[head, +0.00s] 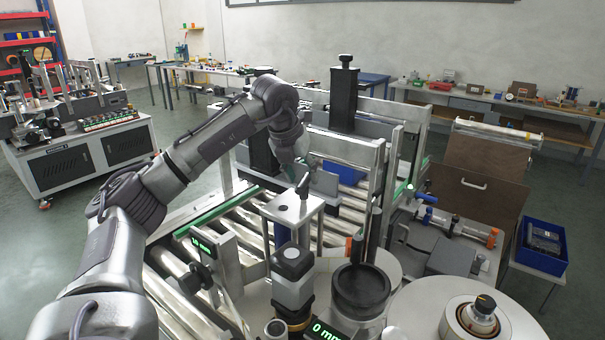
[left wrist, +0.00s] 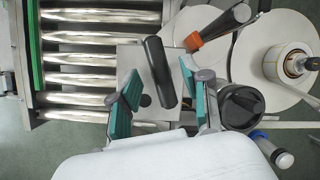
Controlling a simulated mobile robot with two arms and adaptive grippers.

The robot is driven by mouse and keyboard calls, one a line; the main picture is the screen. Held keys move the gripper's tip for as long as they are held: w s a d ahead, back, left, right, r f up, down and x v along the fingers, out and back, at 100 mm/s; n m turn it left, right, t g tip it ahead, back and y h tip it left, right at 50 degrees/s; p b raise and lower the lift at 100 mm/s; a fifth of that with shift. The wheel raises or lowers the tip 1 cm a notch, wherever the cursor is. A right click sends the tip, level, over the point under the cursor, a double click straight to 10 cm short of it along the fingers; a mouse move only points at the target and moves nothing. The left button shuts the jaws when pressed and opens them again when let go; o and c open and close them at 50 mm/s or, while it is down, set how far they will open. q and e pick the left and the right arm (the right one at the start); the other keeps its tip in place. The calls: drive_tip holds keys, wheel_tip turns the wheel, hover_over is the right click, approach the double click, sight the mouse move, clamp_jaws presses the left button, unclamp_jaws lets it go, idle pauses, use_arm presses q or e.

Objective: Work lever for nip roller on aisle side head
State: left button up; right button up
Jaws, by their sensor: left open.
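A black lever handle (left wrist: 160,72) stands over a square metal plate (left wrist: 138,60) in the left wrist view, between the two teal fingertips of my left gripper (left wrist: 156,95). The fingers are apart, one on each side of the handle, and I see no clear contact. In the head view the handle (head: 303,187) rises above the plate (head: 287,207), just below my left gripper (head: 308,166), whose fingers are partly hidden by its wrist. A second black handle with an orange collar (left wrist: 194,41) lies to the right in the left wrist view. My right gripper is not in view.
Roller conveyor (head: 185,265) runs under the arm. A metal frame (head: 352,150) stands behind the plate. A black-topped knob (head: 293,262), a dark round cap (head: 360,288) and a label reel (head: 478,318) crowd the front. A blue bin (head: 541,262) stands at the right.

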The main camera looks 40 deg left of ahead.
use_arm(q)
drive_tip(key=shift+w+f, duration=0.1)
drive_tip(key=shift+f, duration=0.45)
clamp_jaws()
